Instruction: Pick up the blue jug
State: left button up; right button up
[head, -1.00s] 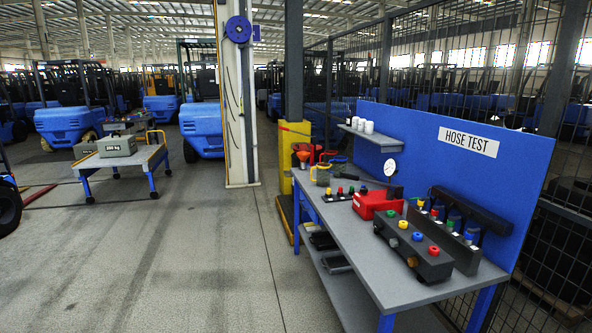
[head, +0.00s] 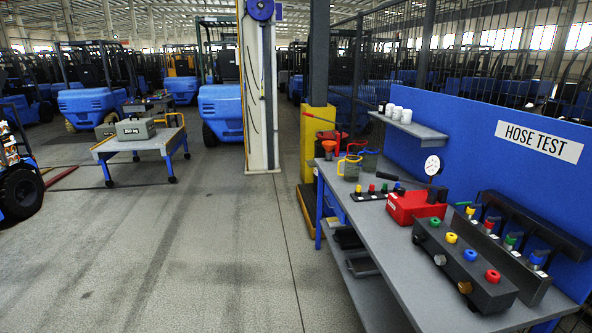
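A small blue jug (head: 370,161) stands toward the far end of the grey workbench (head: 392,243). It is small in the head view and its details are hard to make out. Neither of my grippers is in view.
A low trolley (head: 150,148) with weights stands left. The floor (head: 200,250) between is clear.

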aim_at(370, 157)
jog(key=i, duration=3.95)
jog(key=z, duration=2.9)
